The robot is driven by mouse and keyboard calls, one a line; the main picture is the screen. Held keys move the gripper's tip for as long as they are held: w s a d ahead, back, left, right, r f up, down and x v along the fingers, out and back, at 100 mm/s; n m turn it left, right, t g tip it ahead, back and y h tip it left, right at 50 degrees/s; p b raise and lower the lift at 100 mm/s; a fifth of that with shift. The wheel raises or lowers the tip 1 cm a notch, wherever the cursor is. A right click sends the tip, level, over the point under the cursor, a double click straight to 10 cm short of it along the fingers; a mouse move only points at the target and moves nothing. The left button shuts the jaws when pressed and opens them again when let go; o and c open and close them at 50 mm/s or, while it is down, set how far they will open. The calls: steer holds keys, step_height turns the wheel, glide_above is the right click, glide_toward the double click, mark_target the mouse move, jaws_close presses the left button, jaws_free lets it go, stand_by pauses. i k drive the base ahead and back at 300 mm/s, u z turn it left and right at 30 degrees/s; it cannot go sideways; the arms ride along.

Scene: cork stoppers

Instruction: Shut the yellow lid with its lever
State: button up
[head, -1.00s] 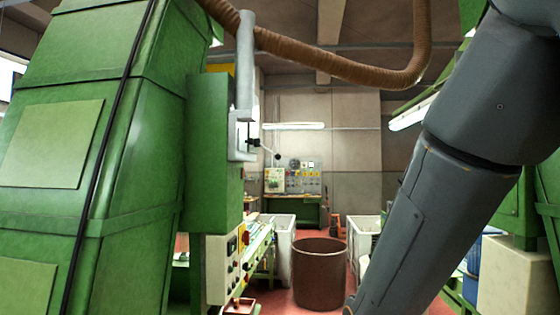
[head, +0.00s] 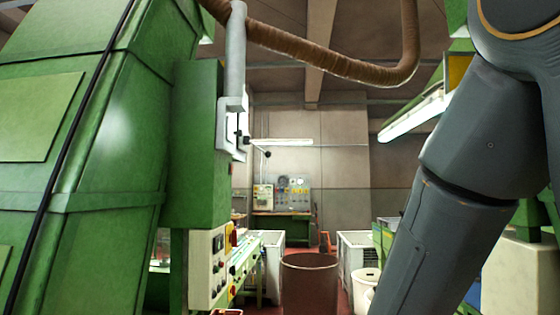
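No yellow lid and no lever that I can tie to it are clearly in view. A small yellow patch (head: 458,70) shows at the upper right, partly behind my arm; I cannot tell what it belongs to. My own grey arm fills the right side of the head view. My gripper is out of the picture, below the lower edge.
A large green machine (head: 85,190) stands close on the left, with a green cabinet (head: 196,150) and a control panel (head: 208,268) beside it. A brown barrel (head: 309,285) stands ahead. White bins (head: 357,262) flank it. Red floor (head: 335,262) shows between.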

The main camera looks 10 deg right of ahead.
mark_target(268, 155)
steer(key=z, duration=0.75)
steer(key=i, duration=1.6)
steer(key=u, duration=0.15)
